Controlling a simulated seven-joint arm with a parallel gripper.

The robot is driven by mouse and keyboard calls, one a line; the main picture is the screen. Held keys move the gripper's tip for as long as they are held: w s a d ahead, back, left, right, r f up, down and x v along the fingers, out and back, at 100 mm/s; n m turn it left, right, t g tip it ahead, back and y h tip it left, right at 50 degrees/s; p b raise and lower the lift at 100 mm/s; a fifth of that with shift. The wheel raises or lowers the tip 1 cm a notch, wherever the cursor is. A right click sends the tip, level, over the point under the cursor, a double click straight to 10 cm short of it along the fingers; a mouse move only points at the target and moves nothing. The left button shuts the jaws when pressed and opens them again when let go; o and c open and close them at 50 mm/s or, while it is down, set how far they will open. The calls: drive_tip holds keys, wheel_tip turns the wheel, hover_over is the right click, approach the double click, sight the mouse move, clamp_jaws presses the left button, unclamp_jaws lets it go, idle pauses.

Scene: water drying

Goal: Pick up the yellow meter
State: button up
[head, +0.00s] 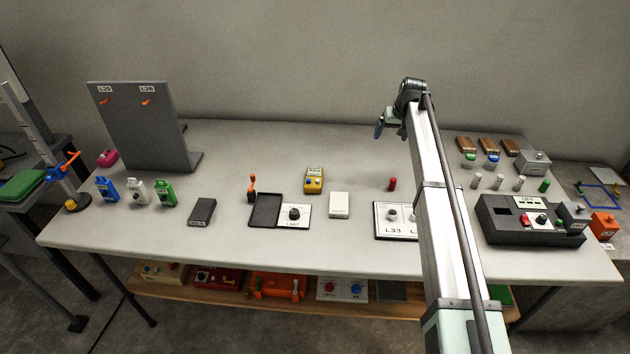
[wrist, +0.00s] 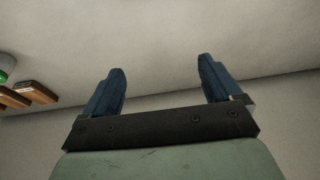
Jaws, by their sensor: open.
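The yellow meter (head: 313,181) stands on the table near its middle in the head view, with a light display on top and a blue knob on its front. My gripper (head: 378,131) is above the back part of the table, to the right of the meter and apart from it. In the wrist view my gripper (wrist: 162,88) shows two blue fingers spread wide with nothing between them. The meter is not in the wrist view.
A white box (head: 339,205), a black tray (head: 265,210) and a red cylinder (head: 392,184) stand near the meter. A grey upright panel (head: 140,125) is at the left. A dark device (head: 528,220) is at the right. The table behind the meter is clear.

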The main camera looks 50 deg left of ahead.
drive_tip(key=s+a+g+h, duration=0.1)
drive_tip(key=s+a, duration=0.3)
drive_tip(key=s, duration=0.3)
drive_tip(key=s+a+h, duration=0.1)
drive_tip(key=s+a, duration=0.3)
drive_tip(key=s, duration=0.3)
drive_tip(key=m+h, duration=0.1)
drive_tip(key=h, duration=0.1)
hover_over(314, 177)
drive_tip(key=shift+g, duration=0.3)
wheel_tip(314, 177, down, 13)
drive_tip(key=shift+f, duration=0.1)
drive_tip(key=c, duration=1.4)
drive_tip(key=shift+r, duration=5.1)
drive_tip(key=shift+c, duration=0.2)
drive_tip(key=s+d+n, duration=0.1)
drive_tip(key=s+d, duration=0.1)
drive_tip(key=d, duration=0.5)
drive_tip(key=s+d+n, duration=0.1)
drive_tip(key=s+d, duration=0.2)
drive_tip(key=d, duration=0.4)
drive_tip(key=w+d+m, duration=0.3)
drive_tip(key=w+d, duration=0.3)
drive_tip(key=d, duration=1.7)
drive_tip(key=w+d+m, duration=0.4)
drive_tip(key=w+d, duration=0.2)
drive_tip(key=d, duration=1.8)
drive_tip(key=w+d+m, duration=0.4)
drive_tip(key=w+d, duration=0.3)
drive_tip(key=d, duration=1.7)
